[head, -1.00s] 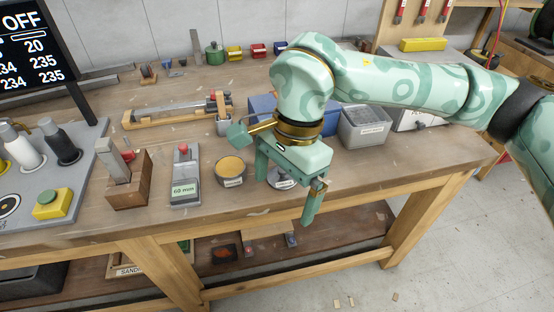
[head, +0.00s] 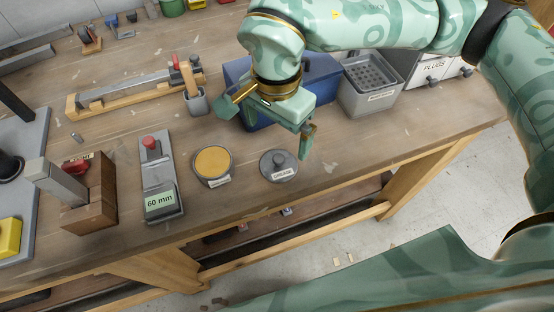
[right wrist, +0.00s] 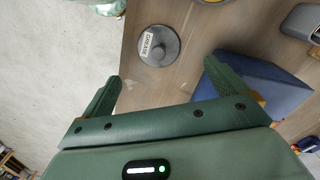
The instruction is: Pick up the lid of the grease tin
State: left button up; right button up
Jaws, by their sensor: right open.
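The grey round lid (head: 279,166) with a knob and a "GREASE" label lies flat on the bench near its front edge. It also shows in the right wrist view (right wrist: 158,46). The open grease tin (head: 213,163), filled with yellow-orange grease, stands just left of the lid. My right gripper (head: 277,132) is open and empty, above the bench and behind the lid in the head view. In the right wrist view its spread fingers (right wrist: 160,72) have the lid ahead of them, apart from both. My left gripper is not in view.
A blue box (head: 320,78) stands close behind my right gripper, with a grey bin (head: 368,90) to its right. A 60 mm gauge block (head: 160,180) stands left of the tin. The bench is clear right of the lid.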

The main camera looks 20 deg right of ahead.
aim_at(280, 156)
notch_tip(280, 156, down, 4)
jog(key=shift+r, duration=0.25)
jog(key=shift+f+b, duration=0.4)
jog(key=shift+f, duration=0.2)
jog(key=f, duration=0.1)
jog(key=f+b, duration=0.1)
jog(key=f, duration=0.2)
jog(key=shift+d+f, duration=0.35)
jog(key=shift+r, duration=0.1)
jog(key=shift+c, duration=0.3)
jog(key=c, duration=1.1)
jog(key=shift+o, duration=0.2)
jog(key=shift+r, duration=0.1)
